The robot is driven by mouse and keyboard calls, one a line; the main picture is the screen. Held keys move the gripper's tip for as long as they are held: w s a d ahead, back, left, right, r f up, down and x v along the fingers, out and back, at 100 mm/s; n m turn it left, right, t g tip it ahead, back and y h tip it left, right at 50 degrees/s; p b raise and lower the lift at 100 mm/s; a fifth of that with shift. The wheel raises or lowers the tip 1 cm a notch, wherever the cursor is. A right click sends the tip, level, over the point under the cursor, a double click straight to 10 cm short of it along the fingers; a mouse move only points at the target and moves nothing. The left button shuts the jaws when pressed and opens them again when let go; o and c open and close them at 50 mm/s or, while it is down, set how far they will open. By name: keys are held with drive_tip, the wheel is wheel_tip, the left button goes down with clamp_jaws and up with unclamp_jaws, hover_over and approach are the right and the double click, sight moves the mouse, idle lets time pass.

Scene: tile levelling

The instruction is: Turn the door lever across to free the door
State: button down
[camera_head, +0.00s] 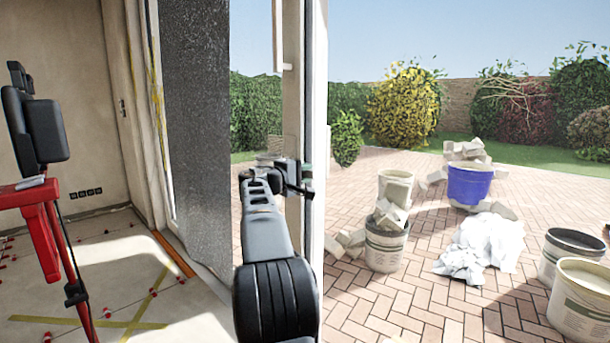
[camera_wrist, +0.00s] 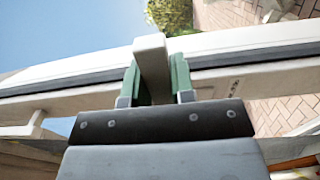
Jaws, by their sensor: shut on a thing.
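The door lever (camera_wrist: 151,52) is a pale grey bar in the wrist view. It stands across the long pale door frame (camera_wrist: 280,55) with its dark seal strip. My gripper (camera_wrist: 157,84) is shut on the lever, with a green finger pad on each side of it. In the head view my gripper (camera_head: 297,178) is at the edge of the door frame (camera_head: 314,100), at the end of my black arm. The lever is mostly hidden there behind the gripper.
Left inside are a red stand (camera_head: 45,235) and a tiled floor with red levelling pieces. A grey sheet (camera_head: 197,110) hangs by the opening.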

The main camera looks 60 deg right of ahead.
drive_tip(key=shift+f, duration=0.15)
drive_tip(key=c, duration=1)
unclamp_jaws()
drive_tip(key=shift+o, duration=0.2)
drive_tip(key=w+a+p, duration=0.1)
drive_tip(key=w+a, duration=0.1)
drive_tip(key=a, duration=1.1)
drive_tip(key=shift+a, duration=0.3)
